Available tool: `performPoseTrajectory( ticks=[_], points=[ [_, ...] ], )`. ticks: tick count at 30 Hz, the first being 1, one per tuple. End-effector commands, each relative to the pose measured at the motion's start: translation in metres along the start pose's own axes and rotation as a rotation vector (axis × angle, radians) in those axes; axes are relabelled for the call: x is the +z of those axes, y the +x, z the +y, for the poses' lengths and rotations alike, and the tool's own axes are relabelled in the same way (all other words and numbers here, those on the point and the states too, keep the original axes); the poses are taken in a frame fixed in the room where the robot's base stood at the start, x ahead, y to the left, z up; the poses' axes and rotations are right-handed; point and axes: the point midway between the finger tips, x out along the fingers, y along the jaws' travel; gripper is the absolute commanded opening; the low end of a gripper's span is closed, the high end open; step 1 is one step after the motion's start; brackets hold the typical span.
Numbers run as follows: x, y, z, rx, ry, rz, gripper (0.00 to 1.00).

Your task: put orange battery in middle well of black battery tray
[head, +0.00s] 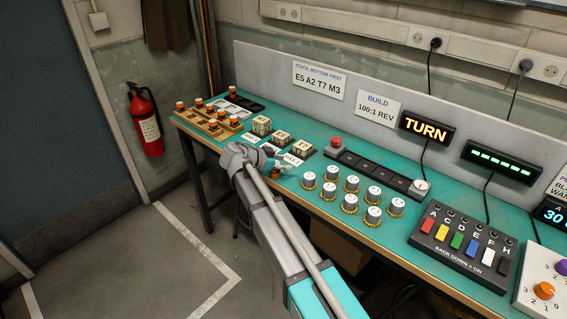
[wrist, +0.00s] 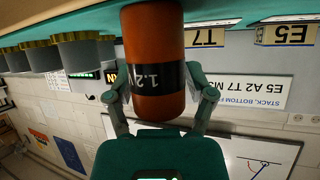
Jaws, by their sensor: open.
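The orange battery (wrist: 158,40) has a dark band marked 1.2 and fills the middle of the upside-down wrist view. In the head view it is a small orange-brown shape (head: 275,173) near the bench front. It looks upright; its base is out of the wrist view. My gripper (wrist: 163,92) is open, with one finger on each side of the battery; I cannot tell whether they touch it. In the head view my gripper (head: 279,164) is low over the bench. A black tray (head: 245,102), apparently the battery tray, lies behind the wooden rack; its wells are too small to make out.
The wooden rack (head: 205,121) holds several orange batteries at the bench's left. Lettered cubes (head: 281,138) stand behind my gripper. Several white-topped cylinders (head: 350,203) stand to its right, before a black slotted strip (head: 372,170). A backboard closes the bench's rear.

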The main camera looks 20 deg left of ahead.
Motion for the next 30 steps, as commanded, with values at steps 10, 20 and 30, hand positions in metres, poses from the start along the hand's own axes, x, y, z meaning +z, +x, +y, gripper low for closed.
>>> performPoseTrajectory(
  ticks=[10,20,30],
  points=[
    [-0.002,-0.001,0.0,0.0,0.0,0.0,0.68],
    [-0.005,-0.034,0.0,-0.001,-0.002,0.0,0.68],
    [-0.006,-0.09,-0.001,-0.001,-0.001,0.0,0.68]
  ],
)
